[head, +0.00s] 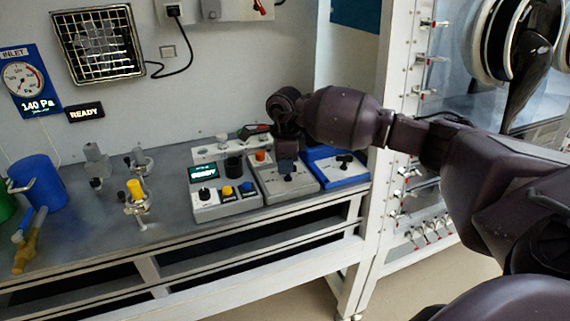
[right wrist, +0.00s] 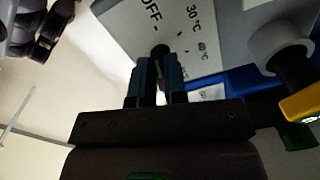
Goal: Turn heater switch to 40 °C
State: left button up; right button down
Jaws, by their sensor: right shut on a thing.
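The heater switch is a black knob (head: 288,177) on a grey sloped box (head: 303,187) on the bench. In the right wrist view, the knob (right wrist: 160,51) stands on a pale plate (right wrist: 128,22) marked OFF, 30 °C and 40 °C. My right gripper (head: 287,166) comes down on the knob from above. Its blue-padded fingers (right wrist: 157,78) are shut on the knob, one on each side. The fingers hide part of the knob, and I cannot tell which mark it points to. My left gripper is not in view.
A blue box (head: 357,171) with a black handle stands right of the heater box. A grey box (head: 230,206) with a display and coloured buttons stands left. Valve fittings (head: 136,190) and a blue cylinder (head: 38,182) are further left. A white frame post (head: 385,130) rises at the right.

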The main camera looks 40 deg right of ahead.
jog(key=m, duration=0.2)
jog(key=m+p, duration=0.1)
jog(key=shift+w+d+r+m, duration=0.1)
jog(key=shift+w+r+m, duration=0.05)
jog(key=shift+m, duration=0.25)
jog(key=shift+m+p, duration=0.35)
jog(key=shift+m, duration=0.85)
jog(key=c, duration=1.2)
grip_release()
jog(key=shift+o, duration=0.2)
notch_tip(320, 180, up, 11)
jog(key=shift+f, duration=0.2)
